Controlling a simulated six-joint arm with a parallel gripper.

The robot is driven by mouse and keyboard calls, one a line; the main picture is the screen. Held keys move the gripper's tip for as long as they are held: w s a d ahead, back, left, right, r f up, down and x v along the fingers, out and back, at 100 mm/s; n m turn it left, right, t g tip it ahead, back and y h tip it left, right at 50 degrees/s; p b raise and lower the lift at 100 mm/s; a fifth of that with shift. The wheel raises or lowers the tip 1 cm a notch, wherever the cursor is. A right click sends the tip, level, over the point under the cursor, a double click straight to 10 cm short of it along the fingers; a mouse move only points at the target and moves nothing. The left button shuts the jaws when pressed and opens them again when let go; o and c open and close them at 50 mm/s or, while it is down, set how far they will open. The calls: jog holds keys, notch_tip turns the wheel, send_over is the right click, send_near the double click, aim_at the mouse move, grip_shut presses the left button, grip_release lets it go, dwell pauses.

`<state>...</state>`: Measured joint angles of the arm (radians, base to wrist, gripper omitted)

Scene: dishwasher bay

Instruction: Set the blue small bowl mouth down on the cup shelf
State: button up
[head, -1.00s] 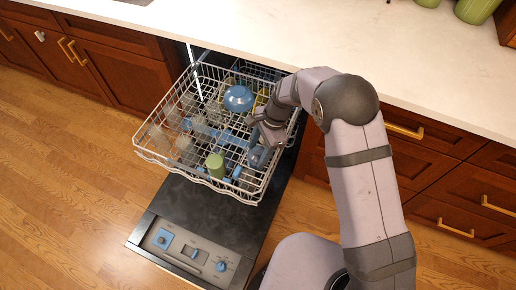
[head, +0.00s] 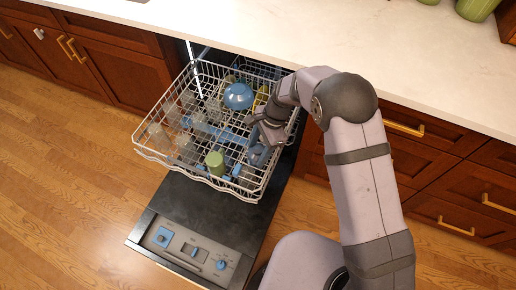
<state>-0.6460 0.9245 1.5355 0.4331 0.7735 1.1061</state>
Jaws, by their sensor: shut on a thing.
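My gripper (head: 261,146) is low over the right side of the pulled-out upper rack. It is shut on a slate-blue thing (head: 258,156), which looks like the blue small bowl. The fingers and wrist cover much of it, and I cannot tell its tilt or whether it touches the shelf. A brighter blue bowl (head: 239,96) sits mouth down toward the back of the rack, apart from my gripper. I cannot clearly make out the cup shelf under my gripper.
The white wire rack (head: 160,160) holds a green cup (head: 215,162), clear glasses (head: 184,142) and several other pieces near my gripper. The open dishwasher door (head: 205,220) lies below. The counter edge (head: 330,85) is close behind my arm.

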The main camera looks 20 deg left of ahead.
jog(key=shift+f, duration=0.2)
jog(key=o, duration=1.1)
jog(key=shift+b+v, duration=0.3)
jog(key=shift+v, duration=3.45)
jog(key=shift+d, duration=0.15)
